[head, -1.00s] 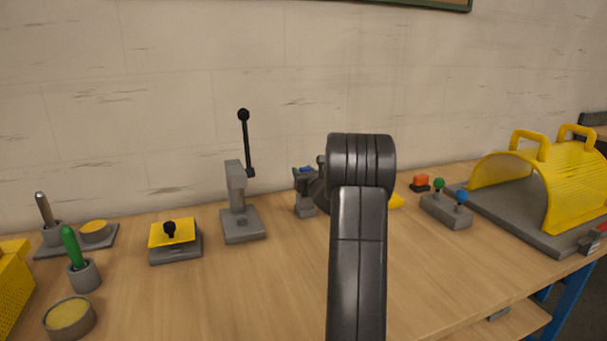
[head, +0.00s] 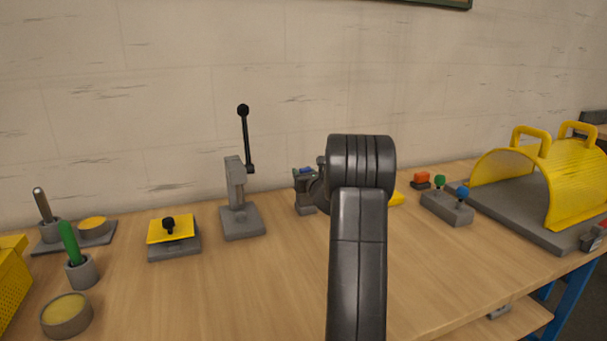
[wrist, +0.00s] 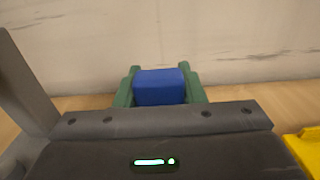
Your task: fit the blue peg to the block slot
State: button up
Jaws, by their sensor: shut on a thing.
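The blue peg (wrist: 160,87) sits between the two green fingers of my gripper (wrist: 160,92) in the wrist view, and the fingers are shut on it. In the head view, a small patch of blue (head: 304,170) shows just left of my arm, at the top of a grey shape. My arm hides most of the gripper there. I cannot make out the block's slot in either view, nor tell whether the peg touches the block.
A grey lever stand (head: 241,220) is left of my arm. A yellow-topped plate (head: 171,229) is farther left. A yellow item (wrist: 303,148) is partly hidden right of my gripper. A box with green and blue knobs (head: 447,207) and a yellow guard (head: 575,190) stand right. The front middle is clear.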

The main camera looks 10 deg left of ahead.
jog(key=shift+f+b, duration=1.75)
jog(key=shift+f, duration=0.1)
jog(key=o, duration=1.1)
jog(key=shift+r, duration=0.1)
jog(key=shift+s, duration=0.1)
jog(key=v, duration=1.3)
jog(key=shift+s+d, duration=0.25)
jog(key=x, duration=1.4)
jog(key=shift+r+p, duration=0.15)
jog(key=shift+p, duration=0.15)
